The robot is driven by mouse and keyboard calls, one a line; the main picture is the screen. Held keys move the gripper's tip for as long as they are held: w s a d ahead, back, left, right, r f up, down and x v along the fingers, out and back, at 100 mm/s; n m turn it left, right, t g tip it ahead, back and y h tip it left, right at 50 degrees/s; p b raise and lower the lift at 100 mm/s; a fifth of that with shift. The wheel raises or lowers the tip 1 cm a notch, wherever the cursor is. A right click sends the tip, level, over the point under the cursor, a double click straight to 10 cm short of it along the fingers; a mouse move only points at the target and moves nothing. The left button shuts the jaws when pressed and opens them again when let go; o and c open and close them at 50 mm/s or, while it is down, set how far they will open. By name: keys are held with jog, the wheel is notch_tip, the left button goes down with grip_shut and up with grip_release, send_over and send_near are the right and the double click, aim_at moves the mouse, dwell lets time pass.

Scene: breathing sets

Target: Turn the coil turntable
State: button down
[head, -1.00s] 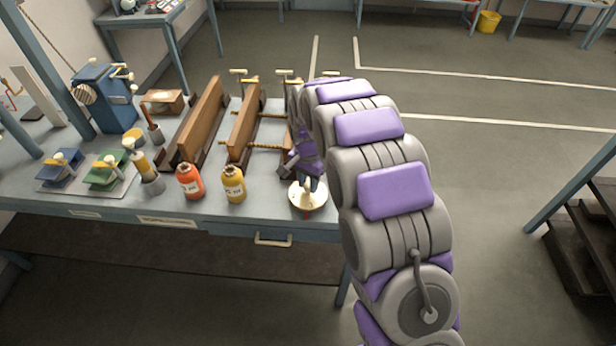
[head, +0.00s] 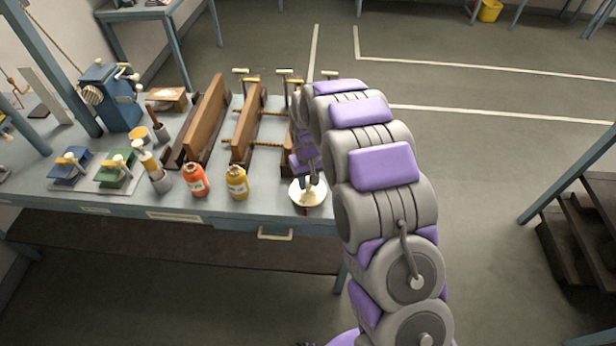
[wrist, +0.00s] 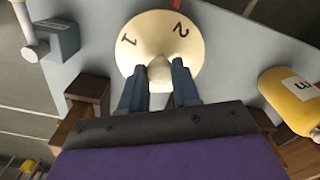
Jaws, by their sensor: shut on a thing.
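The coil turntable is a round cream disc (head: 308,193) near the bench's front right edge. In the wrist view the disc (wrist: 143,32) shows the dark figures 1 and 2 on its top, with a raised knob (wrist: 160,72) at its near part. A red mark (wrist: 176,4) lies on the bench just beyond the rim. My gripper (wrist: 160,88) is over the disc with its two blue fingers on either side of the knob, shut on it. In the head view my gripper (head: 310,184) is partly hidden by its own links.
An orange bottle (head: 195,181) and a yellow bottle (head: 237,182) stand left of the turntable. Wooden clamp boards (head: 247,128) stand behind them. A blue machine (head: 110,98) and blue and green small presses (head: 117,170) are further left. Open floor lies right of the bench.

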aim_at(307, 182)
jog(key=shift+w+r+n+p, duration=0.1)
jog(key=shift+n+p, duration=0.2)
jog(key=shift+n, duration=0.65)
jog(key=shift+w+r+n+p, duration=0.1)
jog(key=shift+n+p, duration=0.2)
jog(key=shift+n, duration=0.65)
jog(key=c, duration=0.8)
grip_release()
jog(key=shift+a+f, duration=0.15)
jog(key=shift+s, duration=0.1)
notch_tip(307, 182, up, 17)
jog(key=shift+r+p, duration=0.15)
jog(key=shift+p, duration=0.45)
